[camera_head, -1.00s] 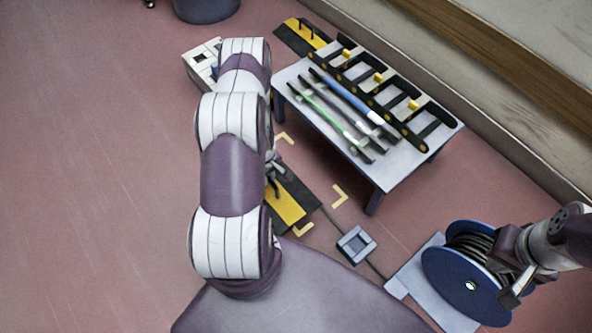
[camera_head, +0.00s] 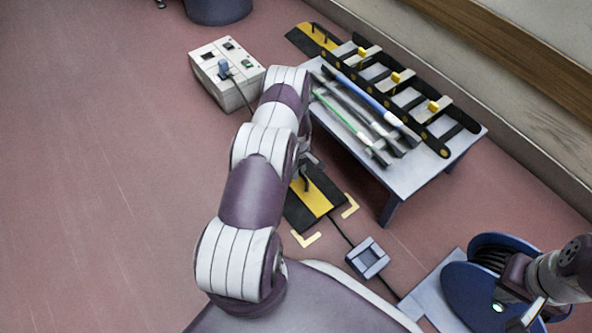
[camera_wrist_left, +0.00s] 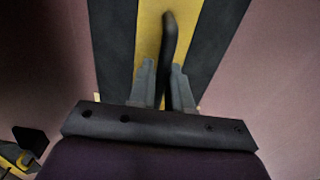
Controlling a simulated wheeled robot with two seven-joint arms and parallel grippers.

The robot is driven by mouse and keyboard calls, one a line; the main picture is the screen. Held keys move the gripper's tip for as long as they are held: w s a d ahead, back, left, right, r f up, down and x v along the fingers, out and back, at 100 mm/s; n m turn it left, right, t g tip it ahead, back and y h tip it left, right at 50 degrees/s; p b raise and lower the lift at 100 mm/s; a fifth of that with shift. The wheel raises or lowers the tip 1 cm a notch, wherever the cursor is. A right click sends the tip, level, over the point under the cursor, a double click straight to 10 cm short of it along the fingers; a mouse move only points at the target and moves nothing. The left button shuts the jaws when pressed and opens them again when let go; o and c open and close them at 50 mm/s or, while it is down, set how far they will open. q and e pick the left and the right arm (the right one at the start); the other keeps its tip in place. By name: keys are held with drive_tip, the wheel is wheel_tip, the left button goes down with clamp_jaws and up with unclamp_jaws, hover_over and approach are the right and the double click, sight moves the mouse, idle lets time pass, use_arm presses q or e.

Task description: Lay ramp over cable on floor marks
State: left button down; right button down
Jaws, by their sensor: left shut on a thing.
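The ramp (camera_head: 299,212), black with a yellow stripe, is low over the floor between the yellow corner marks (camera_head: 351,206) (camera_head: 305,239). I cannot tell whether it touches the floor. My left gripper (camera_head: 306,172) is shut on the ramp's dark upright handle. In the left wrist view its fingers (camera_wrist_left: 163,83) stand either side of the handle (camera_wrist_left: 170,40). The thin black cable (camera_head: 341,232) comes out from under the ramp toward the reel. My arm hides part of the ramp and marks. My right gripper (camera_head: 532,312) is at the reel; its jaws are unclear.
A low table (camera_head: 400,180) holding rods and a ladder-like rack is close right of the ramp. A white socket box (camera_head: 226,72) stands behind. Left floor is clear.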

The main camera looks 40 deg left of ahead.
use_arm(q)
drive_tip(key=shift+w, duration=0.1)
use_arm(e)
drive_tip(key=shift+f, duration=0.15)
use_arm(q)
drive_tip(key=shift+f, duration=0.2)
use_arm(e)
drive_tip(key=shift+f, duration=0.1)
use_arm(q)
drive_tip(key=c, duration=1.1)
unclamp_jaws()
drive_tip(key=shift+o, duration=0.2)
